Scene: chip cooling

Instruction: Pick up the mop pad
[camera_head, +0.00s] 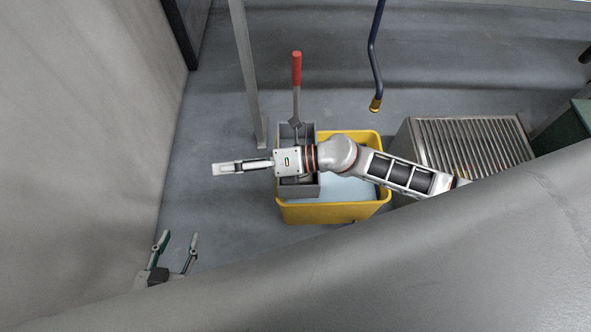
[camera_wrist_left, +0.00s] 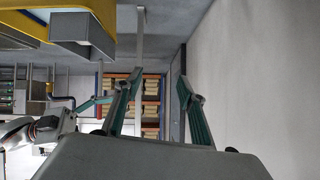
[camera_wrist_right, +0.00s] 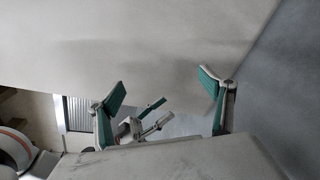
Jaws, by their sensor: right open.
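I cannot make out a mop pad in any view. My left gripper (camera_head: 179,240) is open and empty at the lower left of the head view, beside the pale wall. Its spread fingers also show in the left wrist view (camera_wrist_left: 158,75). My right gripper (camera_head: 222,169) reaches left across the bucket and shows edge-on. In the right wrist view its fingers (camera_wrist_right: 162,78) are apart with nothing between them. A yellow bucket (camera_head: 333,213) with a grey wringer (camera_head: 309,188) stands below my right arm, which hides part of it. Pale blue shows inside the bucket.
The wringer's lever has a red grip (camera_head: 297,68). A grey post (camera_head: 247,75) stands behind it, and a dark hose (camera_head: 374,60) hangs to the right. A ribbed metal grate (camera_head: 470,145) lies right of the bucket. Floor between wall and bucket is clear.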

